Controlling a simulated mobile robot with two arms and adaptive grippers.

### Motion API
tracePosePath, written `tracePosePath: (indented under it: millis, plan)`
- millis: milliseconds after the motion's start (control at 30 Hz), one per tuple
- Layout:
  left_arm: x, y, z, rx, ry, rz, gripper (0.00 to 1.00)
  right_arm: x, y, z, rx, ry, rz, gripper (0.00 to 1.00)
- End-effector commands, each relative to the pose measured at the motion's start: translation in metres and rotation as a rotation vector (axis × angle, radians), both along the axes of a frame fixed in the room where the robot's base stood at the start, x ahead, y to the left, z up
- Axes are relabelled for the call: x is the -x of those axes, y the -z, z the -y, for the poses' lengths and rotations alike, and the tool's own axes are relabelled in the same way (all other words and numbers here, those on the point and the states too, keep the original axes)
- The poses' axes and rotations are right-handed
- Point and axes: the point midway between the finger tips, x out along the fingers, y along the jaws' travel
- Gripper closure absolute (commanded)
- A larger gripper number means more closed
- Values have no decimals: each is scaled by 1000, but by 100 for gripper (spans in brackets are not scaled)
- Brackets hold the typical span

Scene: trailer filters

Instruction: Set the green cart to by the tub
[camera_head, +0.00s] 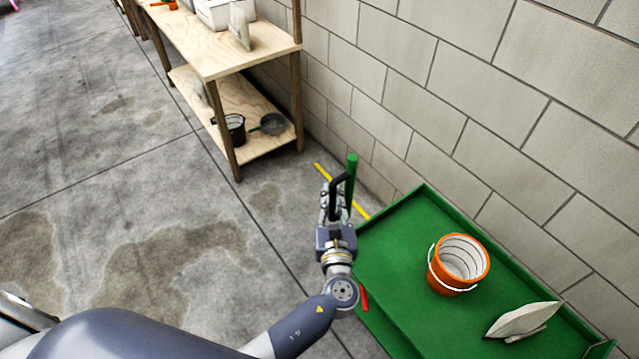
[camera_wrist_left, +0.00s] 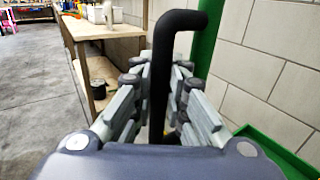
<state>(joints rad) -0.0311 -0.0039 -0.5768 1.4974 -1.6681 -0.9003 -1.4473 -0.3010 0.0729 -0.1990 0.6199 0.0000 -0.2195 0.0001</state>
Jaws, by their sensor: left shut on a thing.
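The green cart (camera_head: 390,262) stands at the lower right of the head view, along the block wall. Its green post (camera_head: 351,180) rises at its far left corner with a black handle (camera_head: 337,184); the handle also shows in the left wrist view (camera_wrist_left: 162,70). My left gripper (camera_head: 335,200) is shut on the black handle, with its fingers on both sides of it in the left wrist view (camera_wrist_left: 160,80). My right gripper is not in view. I cannot tell which thing is the tub.
An orange bucket (camera_head: 437,276) and a pale, flat-looking object (camera_head: 520,320) are on the cart. A wooden shelf unit (camera_head: 225,60) stands along the wall beyond it, with a black pot (camera_head: 233,128) on its lower board. Bare concrete floor (camera_head: 120,200) lies open to the left.

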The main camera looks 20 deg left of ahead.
Motion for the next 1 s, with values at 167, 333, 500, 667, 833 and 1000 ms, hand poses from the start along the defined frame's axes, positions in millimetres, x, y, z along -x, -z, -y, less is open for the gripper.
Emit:
tracePosePath:
  millis: [167,333,500,667,833,1000]
  plan:
    - [16,4,21,3,6,-7,100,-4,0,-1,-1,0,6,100]
    - [22,4,28,3,5,-7,100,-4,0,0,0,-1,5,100]
    - [23,4,30,3,5,-7,100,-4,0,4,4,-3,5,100]
    - [23,4,30,3,5,-7,100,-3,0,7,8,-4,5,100]
    - [23,4,30,2,4,-7,78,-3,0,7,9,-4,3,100]
    - [22,2,28,2,2,-3,78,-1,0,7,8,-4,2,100]
